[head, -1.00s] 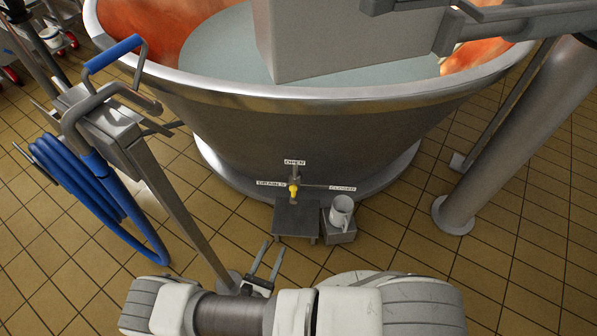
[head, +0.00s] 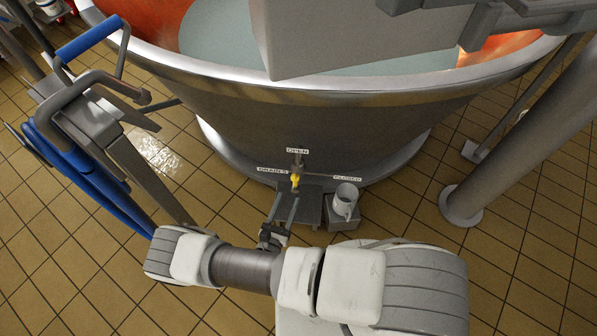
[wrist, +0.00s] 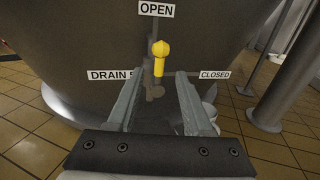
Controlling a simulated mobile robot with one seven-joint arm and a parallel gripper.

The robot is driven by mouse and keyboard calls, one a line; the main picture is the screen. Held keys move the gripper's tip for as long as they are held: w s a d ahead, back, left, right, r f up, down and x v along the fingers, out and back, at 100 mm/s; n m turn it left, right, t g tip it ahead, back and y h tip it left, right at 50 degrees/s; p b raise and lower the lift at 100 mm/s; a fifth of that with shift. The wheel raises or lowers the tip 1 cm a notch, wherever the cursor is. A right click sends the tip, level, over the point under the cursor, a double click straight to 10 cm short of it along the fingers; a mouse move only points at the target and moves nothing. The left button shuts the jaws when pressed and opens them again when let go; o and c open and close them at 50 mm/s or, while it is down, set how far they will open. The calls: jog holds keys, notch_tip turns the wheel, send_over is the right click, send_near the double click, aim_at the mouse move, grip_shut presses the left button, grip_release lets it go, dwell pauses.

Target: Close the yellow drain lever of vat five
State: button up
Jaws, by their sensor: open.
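The yellow drain lever (head: 296,181) is low on the front of the copper vat (head: 300,115). In the wrist view the lever (wrist: 160,58) stands upright, its knob towards the OPEN label (wrist: 157,9). The DRAIN 5 label (wrist: 109,75) is to its left and the CLOSED label (wrist: 214,75) to its right. My gripper (head: 284,205) is open and empty, in front of the lever and pointing at it. In the wrist view the lever shows between and beyond the fingers (wrist: 160,82); I cannot tell whether they touch it.
A small grey stand (head: 311,207) is below the lever. A white mug (head: 346,194) sits on a grey block (head: 343,222) to its right. A hose post with blue hose (head: 75,175) stands at left, a thick metal leg (head: 490,150) at right.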

aim_at(296, 182)
jog(key=b+x, duration=0.2)
jog(key=x, duration=0.9)
jog(key=shift+w+d, duration=0.1)
grip_shut()
